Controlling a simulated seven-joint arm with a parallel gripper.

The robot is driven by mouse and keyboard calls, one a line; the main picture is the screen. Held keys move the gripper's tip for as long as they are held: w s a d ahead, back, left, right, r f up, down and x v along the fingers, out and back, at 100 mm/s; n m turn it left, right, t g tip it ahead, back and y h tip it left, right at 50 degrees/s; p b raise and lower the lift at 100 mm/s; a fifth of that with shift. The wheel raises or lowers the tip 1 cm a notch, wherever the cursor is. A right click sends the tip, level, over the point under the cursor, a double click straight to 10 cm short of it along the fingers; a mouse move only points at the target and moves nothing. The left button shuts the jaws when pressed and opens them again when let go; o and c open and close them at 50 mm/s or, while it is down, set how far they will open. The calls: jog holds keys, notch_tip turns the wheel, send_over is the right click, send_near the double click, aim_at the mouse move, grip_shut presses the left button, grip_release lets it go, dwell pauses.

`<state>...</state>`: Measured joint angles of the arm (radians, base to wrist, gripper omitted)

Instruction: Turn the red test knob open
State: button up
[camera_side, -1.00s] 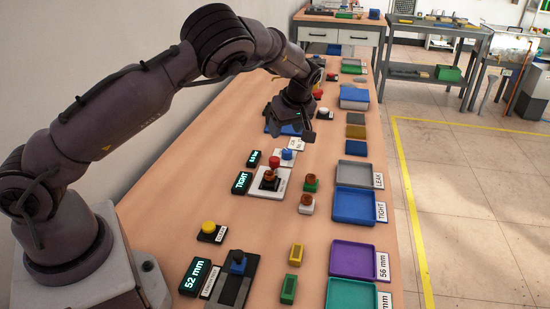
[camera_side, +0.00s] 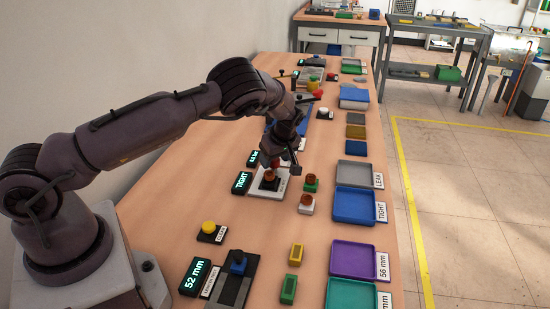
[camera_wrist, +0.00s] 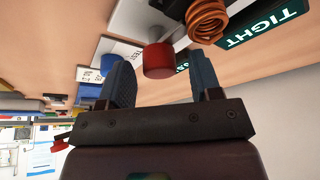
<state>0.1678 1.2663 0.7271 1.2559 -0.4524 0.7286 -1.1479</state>
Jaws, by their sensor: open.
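The red test knob (camera_wrist: 158,60) stands on a white plate (camera_wrist: 140,22) beside a copper-coloured coil (camera_wrist: 207,20). My gripper (camera_wrist: 160,66) is open in the wrist view, with one blue finger on each side of the red knob. Gaps show between the knob and both fingers. Whether the fingertips reach down beside the knob, I cannot tell.
A blue knob (camera_wrist: 110,64) stands close by the left finger in the wrist view. A lit TIGHT display (camera_side: 242,182) is left of the plate. Green-and-brown and white-and-brown parts (camera_side: 311,182) (camera_side: 306,204) and a blue tray (camera_side: 355,205) lie to the right.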

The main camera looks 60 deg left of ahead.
jog(key=shift+f, duration=0.1)
jog(key=c, duration=0.9)
jog(key=shift+c, duration=0.2)
jog(key=shift+m, duration=0.4)
jog(key=m+t, duration=0.1)
jog(key=m, duration=0.2)
jog(key=shift+s+m+t, duration=0.1)
jog(key=shift+m+t, duration=0.2)
jog(key=shift+t, duration=0.1)
jog(key=m, duration=0.2)
jog(key=m+t+h, duration=0.1)
jog(key=m, duration=0.1)
jog(key=shift+a+m+t, duration=0.15)
jog(key=shift+m+t, duration=0.15)
jog(key=m, duration=0.2)
jog(key=m+h, duration=0.1)
jog(key=m, duration=0.1)
jog(key=shift+t+h, duration=0.3)
jog(key=shift+t, duration=0.1)
jog(key=m+h, duration=0.1)
jog(key=m, duration=0.3)
jog(key=shift+m+h, duration=0.3)
jog(key=shift+h, duration=0.1)
jog(key=shift+m, duration=0.3)
